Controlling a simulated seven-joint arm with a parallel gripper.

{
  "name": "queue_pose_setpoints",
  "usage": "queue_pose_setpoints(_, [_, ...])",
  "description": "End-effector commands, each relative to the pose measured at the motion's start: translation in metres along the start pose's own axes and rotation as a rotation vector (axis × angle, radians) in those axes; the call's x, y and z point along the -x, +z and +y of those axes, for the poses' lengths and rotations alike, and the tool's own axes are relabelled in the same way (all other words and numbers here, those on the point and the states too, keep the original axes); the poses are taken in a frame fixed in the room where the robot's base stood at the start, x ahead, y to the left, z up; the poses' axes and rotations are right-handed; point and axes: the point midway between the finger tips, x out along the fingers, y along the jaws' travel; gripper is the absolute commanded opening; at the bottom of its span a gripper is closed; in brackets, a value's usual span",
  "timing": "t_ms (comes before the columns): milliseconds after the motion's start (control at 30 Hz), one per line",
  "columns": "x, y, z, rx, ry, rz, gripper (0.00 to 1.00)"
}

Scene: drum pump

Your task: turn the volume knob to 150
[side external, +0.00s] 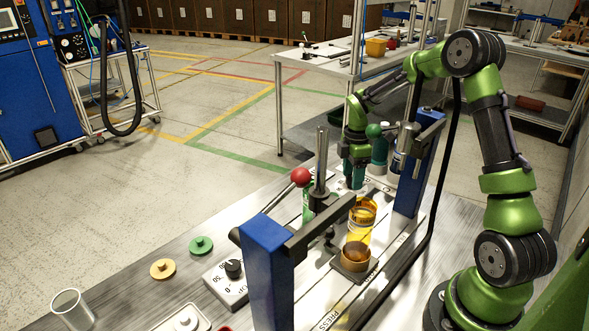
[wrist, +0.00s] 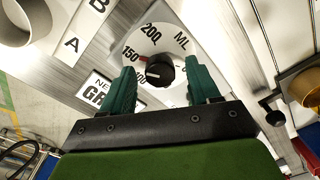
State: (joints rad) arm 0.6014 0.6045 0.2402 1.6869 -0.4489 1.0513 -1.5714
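The volume knob (wrist: 160,70) is black and sits on a round white dial (wrist: 178,44) marked 150, 200 and ML in the wrist view. My gripper (wrist: 159,66) is open, with one green finger on each side of the knob and a visible gap on both sides. I cannot tell how far the tips are above the panel. In the side view my gripper (side external: 357,180) points down at the far end of the bench, and this dial is hidden there.
A blue-posted frame (side external: 267,270) with a red-balled lever (side external: 300,177) stands in front of my gripper. An amber cup (side external: 355,256) is near it. A separate box with a black knob (side external: 233,268) is at the front left.

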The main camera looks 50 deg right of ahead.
Motion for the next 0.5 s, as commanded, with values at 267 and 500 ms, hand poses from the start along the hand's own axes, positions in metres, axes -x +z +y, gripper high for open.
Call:
queue_pose_setpoints(267, [0.004,0.000,0.001,0.001,0.002,0.000,0.61])
queue_pose_setpoints(500, [0.046,0.000,0.001,0.000,0.007,0.000,0.61])
